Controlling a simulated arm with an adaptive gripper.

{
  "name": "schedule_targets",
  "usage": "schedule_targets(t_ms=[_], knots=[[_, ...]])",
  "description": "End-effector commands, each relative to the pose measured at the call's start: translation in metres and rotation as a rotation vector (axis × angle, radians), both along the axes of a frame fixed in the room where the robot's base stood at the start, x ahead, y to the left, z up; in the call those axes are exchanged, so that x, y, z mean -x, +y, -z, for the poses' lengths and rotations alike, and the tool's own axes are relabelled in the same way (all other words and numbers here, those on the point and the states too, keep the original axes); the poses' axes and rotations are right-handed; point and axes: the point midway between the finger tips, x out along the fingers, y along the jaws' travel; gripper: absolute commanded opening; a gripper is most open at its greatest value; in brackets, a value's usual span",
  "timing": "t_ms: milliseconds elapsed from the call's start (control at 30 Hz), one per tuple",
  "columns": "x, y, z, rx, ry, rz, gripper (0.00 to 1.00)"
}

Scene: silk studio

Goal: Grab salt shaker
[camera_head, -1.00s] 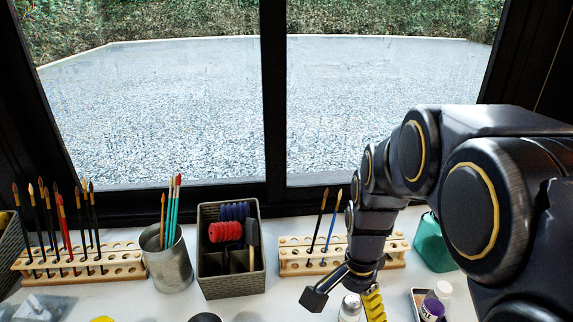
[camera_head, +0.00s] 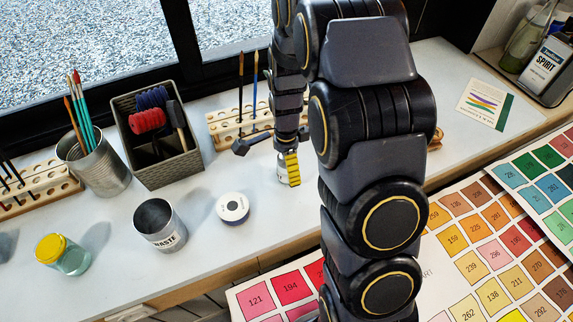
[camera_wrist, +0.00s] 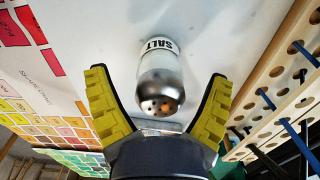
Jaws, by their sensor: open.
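The salt shaker has a white body with the word SALT and a rounded metal cap with holes. In the wrist view the salt shaker (camera_wrist: 158,82) is between the two spread yellow fingers of my gripper (camera_wrist: 158,74), with clear gaps on both sides. In the head view the shaker (camera_head: 281,172) stands on the white counter by the window, partly hidden behind a yellow finger of my gripper (camera_head: 291,166). My gripper is open and holds nothing.
A wooden brush rack (camera_head: 226,128) is just behind the shaker. A white round tin (camera_head: 233,208), a WASTE cup (camera_head: 158,224) and a grey basket (camera_head: 163,165) are to its left. Colour charts (camera_head: 485,250) lie at the right. My arm hides part of the counter.

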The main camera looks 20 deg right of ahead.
Motion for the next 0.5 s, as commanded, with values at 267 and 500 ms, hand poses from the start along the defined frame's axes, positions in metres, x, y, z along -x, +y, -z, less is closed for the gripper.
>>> schedule_targets(t_ms=[267,500], knots=[[-0.0005,0.0,0.0116,0.001,-0.002,-0.001,0.82],[-0.0004,-0.0001,0.0115,0.0,-0.002,-0.001,0.14]])
